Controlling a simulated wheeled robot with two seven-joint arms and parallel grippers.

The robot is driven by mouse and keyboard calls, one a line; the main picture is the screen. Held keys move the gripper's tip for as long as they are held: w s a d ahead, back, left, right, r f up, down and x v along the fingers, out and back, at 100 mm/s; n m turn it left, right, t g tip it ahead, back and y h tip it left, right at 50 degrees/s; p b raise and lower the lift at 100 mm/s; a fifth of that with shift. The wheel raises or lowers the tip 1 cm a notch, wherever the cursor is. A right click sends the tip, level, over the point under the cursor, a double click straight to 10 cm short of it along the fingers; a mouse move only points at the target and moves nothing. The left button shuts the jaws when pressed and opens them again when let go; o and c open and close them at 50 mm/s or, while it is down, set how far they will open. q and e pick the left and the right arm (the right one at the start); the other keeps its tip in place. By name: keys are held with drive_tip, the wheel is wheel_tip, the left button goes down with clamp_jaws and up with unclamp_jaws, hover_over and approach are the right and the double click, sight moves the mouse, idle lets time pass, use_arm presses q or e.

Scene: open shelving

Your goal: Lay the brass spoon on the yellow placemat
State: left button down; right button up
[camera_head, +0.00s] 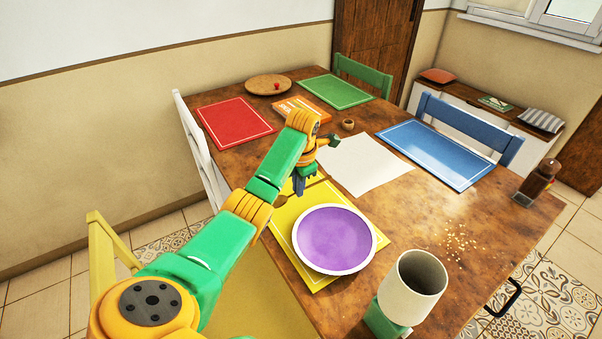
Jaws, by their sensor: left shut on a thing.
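The yellow placemat (316,278) lies at the near left edge of the table. A purple plate with a white rim (334,240) sits on its near part. My left gripper (298,189) is over the far end of the placemat, pointing down. It is shut on a thin brownish thing, which looks like the brass spoon (281,200). The spoon is small and partly hidden by the fingers and arm. I cannot tell whether it touches the placemat. My right gripper is not in view.
A white sheet (362,164) lies right of the gripper, with a small brown cup (348,125) behind it. An orange book (302,107) is beyond my arm. Red (235,123), green (337,91) and blue (436,153) placemats lie around. A lamp (412,286) stands nearest; crumbs (455,240) lie right.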

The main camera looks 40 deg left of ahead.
sight(299, 203)
use_arm(q)
drive_tip(key=w+f, duration=0.1)
drive_tip(key=a+f+b, duration=0.1)
drive_tip(key=shift+w+f, duration=0.3)
drive_tip(key=shift+w, duration=0.1)
wheel_tip(299, 203, down, 3)
drive_tip(key=shift+w+a+r+b, duration=0.1)
drive_tip(key=shift+w+a+b, duration=0.05)
drive_tip(key=shift+b, duration=0.7)
drive_tip(key=shift+f, duration=0.3)
drive_tip(key=shift+f, duration=0.15)
drive_tip(key=c, duration=1)
unclamp_jaws()
